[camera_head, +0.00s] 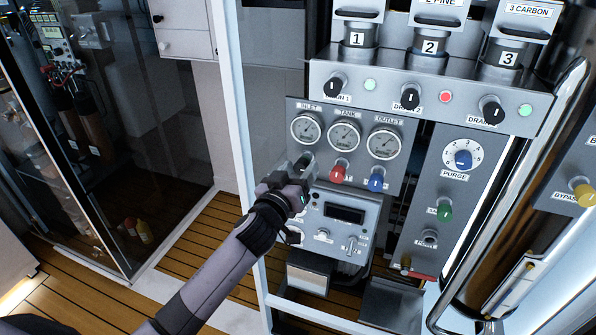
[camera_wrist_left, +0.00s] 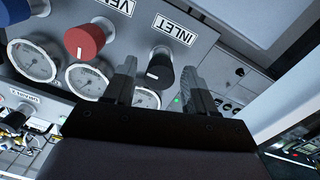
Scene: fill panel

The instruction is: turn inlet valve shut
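My left gripper (camera_wrist_left: 159,76) is open there, one finger on each side of the knob in the picture. Contact cannot be made out. In the head view my left gripper (camera_head: 302,165) is at the panel (camera_head: 312,157), just left of the red knob (camera_head: 338,173), and hides the inlet knob. My right gripper is not in view.
A blue knob (camera_head: 376,182) sits right of the red one, below three gauges (camera_head: 344,137). Black drain knobs (camera_head: 410,97) are on the ledge above. A control box (camera_head: 343,221) with a toggle is below. A white post (camera_head: 238,120) stands left of the panel.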

